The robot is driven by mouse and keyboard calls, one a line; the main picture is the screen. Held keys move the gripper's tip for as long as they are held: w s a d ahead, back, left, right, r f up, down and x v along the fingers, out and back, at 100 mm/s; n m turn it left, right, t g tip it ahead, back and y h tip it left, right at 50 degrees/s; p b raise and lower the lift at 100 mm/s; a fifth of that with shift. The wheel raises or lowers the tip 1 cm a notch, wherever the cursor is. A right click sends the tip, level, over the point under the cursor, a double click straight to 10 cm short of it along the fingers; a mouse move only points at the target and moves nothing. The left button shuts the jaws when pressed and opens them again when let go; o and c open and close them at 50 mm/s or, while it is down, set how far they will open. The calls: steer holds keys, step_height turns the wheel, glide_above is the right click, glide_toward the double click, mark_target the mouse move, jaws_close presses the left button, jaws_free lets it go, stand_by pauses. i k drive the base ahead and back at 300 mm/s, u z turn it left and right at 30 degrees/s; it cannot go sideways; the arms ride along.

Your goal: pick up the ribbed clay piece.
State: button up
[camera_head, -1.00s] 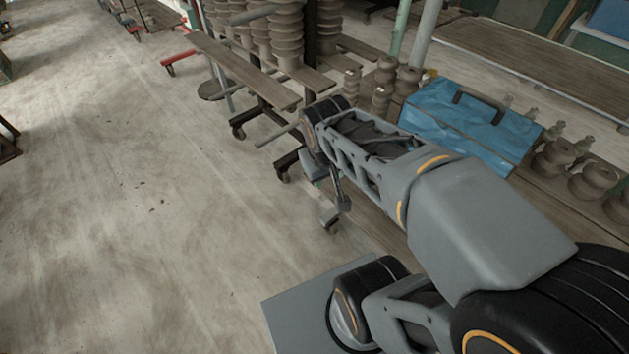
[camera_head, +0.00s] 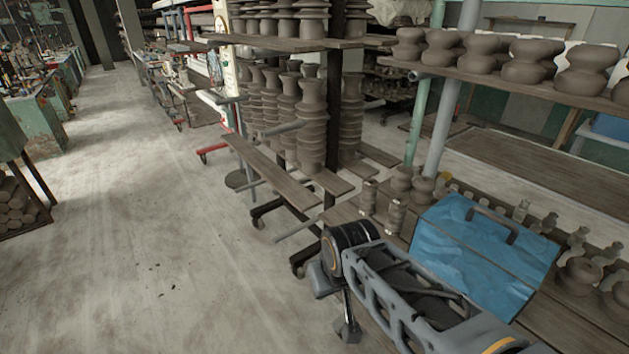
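Several grey-brown ribbed clay pieces are in view, and I cannot tell which one is the task's piece. Tall ribbed columns (camera_head: 312,125) stand upright on the low plank behind the rack post. Two small ribbed pieces stand just beyond my arm: one (camera_head: 369,196) is at the left and another (camera_head: 397,216) is nearer the blue box. My gripper (camera_head: 347,331) hangs below the end of my arm, over the floor side, apart from the clay pieces. Its fingers are too small and partly hidden, so its opening is unclear.
A blue box with a dark handle (camera_head: 478,262) stands right of my arm. Round clay pots (camera_head: 528,62) line the upper shelf. Rack posts (camera_head: 441,112) and a protruding plank (camera_head: 268,172) are close. The concrete floor (camera_head: 140,240) at left is clear.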

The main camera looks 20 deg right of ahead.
mark_target(370, 187)
steer(key=u, duration=0.9)
steer(key=i, duration=0.6)
steer(key=z, duration=2.3)
